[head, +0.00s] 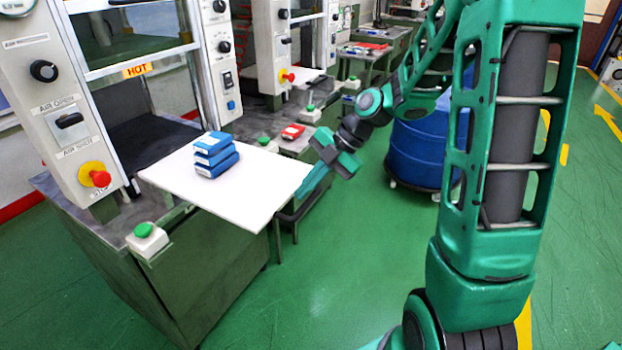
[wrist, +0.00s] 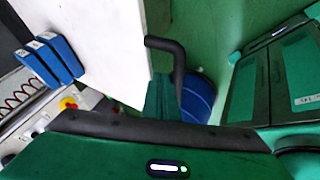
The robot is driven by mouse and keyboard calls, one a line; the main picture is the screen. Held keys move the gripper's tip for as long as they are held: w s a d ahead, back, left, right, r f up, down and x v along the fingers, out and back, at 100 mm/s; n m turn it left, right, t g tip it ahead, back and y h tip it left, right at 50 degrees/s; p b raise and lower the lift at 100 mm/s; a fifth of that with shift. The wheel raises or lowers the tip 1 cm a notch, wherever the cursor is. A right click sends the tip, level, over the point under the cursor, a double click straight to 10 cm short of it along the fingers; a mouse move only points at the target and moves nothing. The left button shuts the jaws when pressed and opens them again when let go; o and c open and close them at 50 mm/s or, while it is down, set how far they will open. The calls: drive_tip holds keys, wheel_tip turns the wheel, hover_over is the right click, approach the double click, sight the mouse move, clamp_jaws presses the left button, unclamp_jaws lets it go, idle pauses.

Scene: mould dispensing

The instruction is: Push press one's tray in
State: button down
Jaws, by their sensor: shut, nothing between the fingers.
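Press one (head: 150,85) is the nearest press, at the left in the head view. Its white tray (head: 245,205) sticks out of the open front, carrying a small stack of blue blocks (head: 213,155). The tray and the blue blocks (wrist: 52,58) also show at the upper left of the wrist view, with the tray's bare surface (wrist: 105,35). My gripper (head: 313,182) is shut and empty at the tray's outer right edge. Its green fingers (wrist: 161,97) are beside that edge in the wrist view; I cannot tell if they touch it.
A dark curved bar (wrist: 168,45) is close to the tray's outer edge. A green button box (head: 147,238) stands at press one's front corner. A second press (head: 290,50) with a red item (head: 293,131) is behind. A blue drum (head: 425,150) stands beyond my arm. The green floor in front is clear.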

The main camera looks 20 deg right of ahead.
drive_tip(key=shift+a+f, duration=0.25)
drive_tip(key=shift+f, duration=0.05)
